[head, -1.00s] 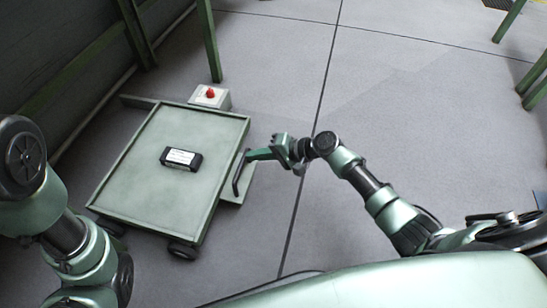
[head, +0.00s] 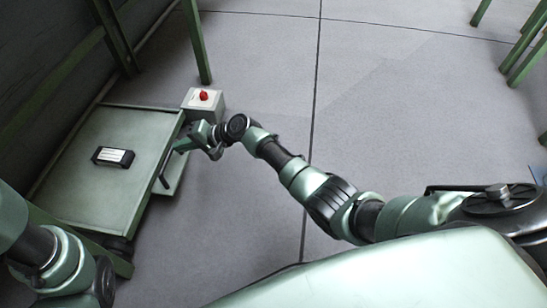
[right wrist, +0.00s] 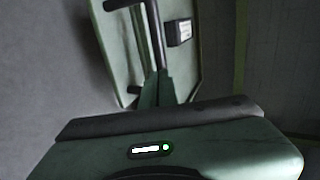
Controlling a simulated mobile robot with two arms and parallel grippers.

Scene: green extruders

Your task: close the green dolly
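The green dolly (head: 90,190) is a low flat cart with a raised rim and dark wheels, at the left of the head view. Its black handle (head: 165,168) is on the right side. My right gripper (head: 179,150) is at the handle, its fingers close together and seemingly closed on the bar. In the right wrist view the fingers (right wrist: 160,78) meet at the dark handle bar (right wrist: 154,35), with the dolly's top (right wrist: 120,45) beyond. The exact contact is partly hidden. My left arm shows at lower left; its gripper is out of view.
A black box with a white label (head: 114,157) lies on the dolly. A grey box with a red button (head: 203,98) stands just behind the dolly's far right corner, near a green post (head: 197,45). A dark wall is at left. The grey floor to the right is open.

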